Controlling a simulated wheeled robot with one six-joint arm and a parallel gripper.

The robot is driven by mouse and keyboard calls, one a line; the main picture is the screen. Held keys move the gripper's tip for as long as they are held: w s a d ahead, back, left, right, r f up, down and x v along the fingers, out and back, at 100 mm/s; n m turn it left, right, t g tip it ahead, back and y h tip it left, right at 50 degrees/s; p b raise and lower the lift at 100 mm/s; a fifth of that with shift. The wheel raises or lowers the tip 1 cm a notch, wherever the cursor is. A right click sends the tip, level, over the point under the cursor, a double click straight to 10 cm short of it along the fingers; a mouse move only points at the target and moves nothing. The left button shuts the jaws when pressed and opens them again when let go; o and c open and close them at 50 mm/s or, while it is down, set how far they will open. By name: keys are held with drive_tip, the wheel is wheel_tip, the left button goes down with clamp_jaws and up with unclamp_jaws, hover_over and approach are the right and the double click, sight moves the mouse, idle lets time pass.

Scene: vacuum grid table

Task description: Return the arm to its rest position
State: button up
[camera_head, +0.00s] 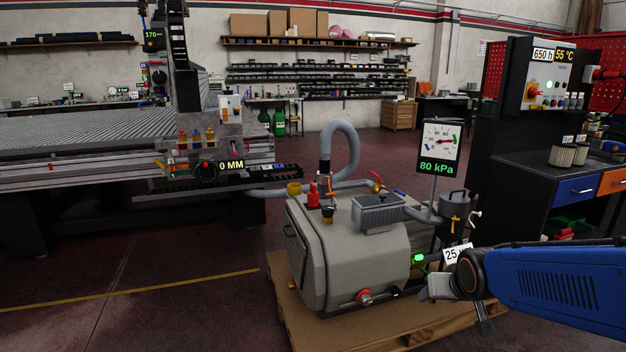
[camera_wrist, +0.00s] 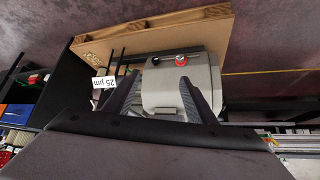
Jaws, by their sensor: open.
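My blue arm reaches in from the right edge in the head view, with my gripper (camera_head: 432,288) at its left end, in front of the right side of the grey vacuum pump (camera_head: 325,262). In the wrist view my gripper (camera_wrist: 159,78) has its two dark fingers spread wide apart with nothing held between them. The grey pump (camera_wrist: 205,75) shows upside down beyond the fingers, with a red knob (camera_wrist: 181,60) on it. I cannot tell the exact distance between the fingers and the pump.
The pump stands on a wooden pallet (camera_head: 388,336). A gauge sign (camera_head: 438,147) reading 80 kPa rises behind it. A dark workbench (camera_head: 545,185) with filters and drawers stands at the right. The large grid table (camera_head: 80,135) is at the left. The floor at the front left is clear.

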drive_tip(key=s+a+r+g, duration=0.1)
drive_tip(key=s+r, duration=0.1)
drive_tip(key=s, duration=0.8)
drive_tip(key=s+r+n+g, duration=0.1)
drive_tip(key=s+r, duration=0.1)
drive_tip(key=s, duration=0.9)
drive_tip(key=shift+a+g+y, duration=0.3)
drive_tip(key=shift+a+g, duration=0.05)
drive_tip(key=shift+g, duration=0.05)
